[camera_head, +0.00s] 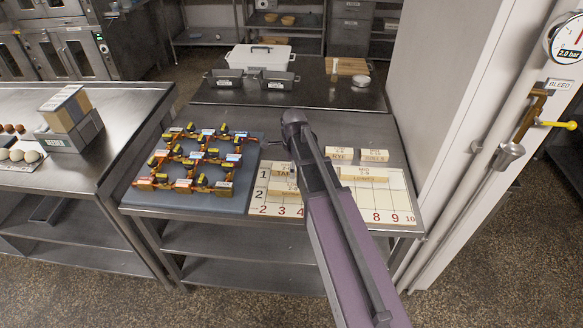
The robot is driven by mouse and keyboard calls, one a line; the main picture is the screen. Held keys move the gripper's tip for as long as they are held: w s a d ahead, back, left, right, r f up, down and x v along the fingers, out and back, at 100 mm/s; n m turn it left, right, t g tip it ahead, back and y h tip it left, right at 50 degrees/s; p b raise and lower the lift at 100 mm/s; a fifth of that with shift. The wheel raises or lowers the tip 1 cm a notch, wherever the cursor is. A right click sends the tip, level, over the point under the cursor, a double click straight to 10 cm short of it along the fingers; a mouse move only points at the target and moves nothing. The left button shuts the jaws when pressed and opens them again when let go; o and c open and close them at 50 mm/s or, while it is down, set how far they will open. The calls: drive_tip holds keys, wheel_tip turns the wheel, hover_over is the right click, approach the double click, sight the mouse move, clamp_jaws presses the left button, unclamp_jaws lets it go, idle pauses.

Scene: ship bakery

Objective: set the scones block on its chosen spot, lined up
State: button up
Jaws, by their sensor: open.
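The board (265,208) is cream with a numbered grid and lies on the metal table. Lettered wooden blocks lie on it: a small one at the upper left (281,168), one below it (284,187) and a longer one on the right (362,174). Two more blocks, a left one (340,153) and a right one (374,155), stand just behind the board. The lettering is too small to tell which is the scones block. My gripper (304,178) is over the board's middle, open, mostly hidden by my arm. My arm also covers the board's centre columns.
A grey mat (145,200) with a lattice of red, yellow and blue pieces lies left of the board. Dark tins (274,79) and a white box (258,57) stand behind. A white wall edge and a pipe with a yellow-handled valve (556,124) bound the right side.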

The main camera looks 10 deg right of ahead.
drive_tip(key=shift+r+p, duration=0.65)
drive_tip(key=shift+r, duration=0.2)
drive_tip(key=s+n, duration=1.6)
drive_tip(key=n, duration=0.5)
drive_tip(key=shift+a+n, duration=0.25)
drive_tip(key=shift+n, duration=0.05)
